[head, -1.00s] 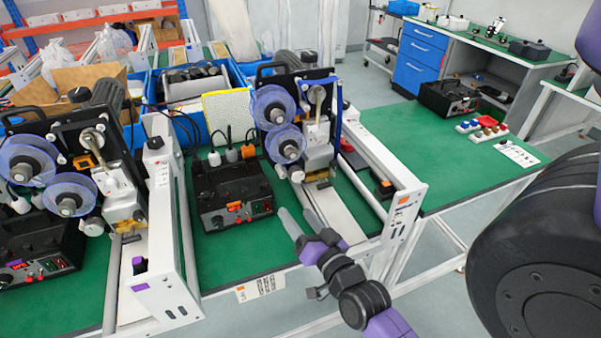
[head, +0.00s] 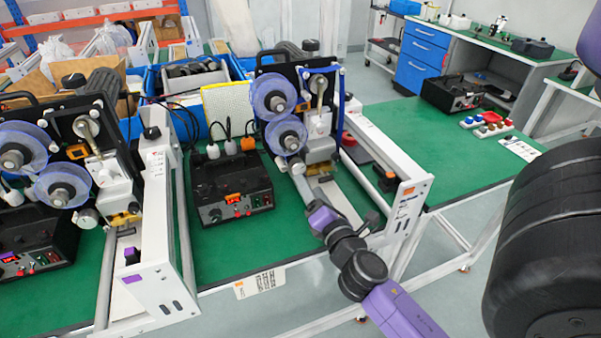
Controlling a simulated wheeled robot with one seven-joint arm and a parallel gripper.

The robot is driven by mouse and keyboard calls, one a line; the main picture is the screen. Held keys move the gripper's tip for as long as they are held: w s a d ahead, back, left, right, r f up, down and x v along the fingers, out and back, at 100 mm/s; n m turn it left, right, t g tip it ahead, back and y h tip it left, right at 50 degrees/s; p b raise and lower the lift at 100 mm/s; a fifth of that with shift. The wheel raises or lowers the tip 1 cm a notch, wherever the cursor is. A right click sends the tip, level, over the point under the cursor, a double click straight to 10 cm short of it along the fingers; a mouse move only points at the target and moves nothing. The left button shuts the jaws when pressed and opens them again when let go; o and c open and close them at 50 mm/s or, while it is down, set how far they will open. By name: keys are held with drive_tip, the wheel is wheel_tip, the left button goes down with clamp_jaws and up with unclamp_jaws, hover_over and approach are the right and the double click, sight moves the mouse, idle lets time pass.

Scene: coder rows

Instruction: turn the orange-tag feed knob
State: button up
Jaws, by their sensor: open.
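The orange-tag coder (head: 300,110) is the right one of two similar machines on the green bench. Its orange tag (head: 408,191) is on the end of its white side frame. A small dark knob with an orange mark (head: 387,180), apparently the feed knob, sits on the inner side of that frame. My gripper (head: 304,187) is at the end of my purple and dark arm, over the coder's front bay, left of the knob and apart from it. It looks open and empty, though its fingers are hard to tell from the grey metal behind.
A black control box (head: 232,190) stands left of the orange-tag coder. Another coder with a purple tag (head: 131,279) is further left. The white side frame (head: 385,165) rises beside my arm. The bench right of it is open, with small coloured parts (head: 487,122) further back.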

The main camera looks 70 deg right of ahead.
sight(299, 170)
drive_tip(key=p+x, duration=0.2)
drive_tip(key=x, duration=0.4)
drive_tip(key=shift+r, duration=0.2)
drive_tip(key=shift+w+d+f+p, duration=0.15)
drive_tip(key=shift+w+d+p, duration=0.2)
drive_tip(key=shift+w+d, duration=0.15)
clamp_jaws()
drive_tip(key=shift+m, duration=0.3)
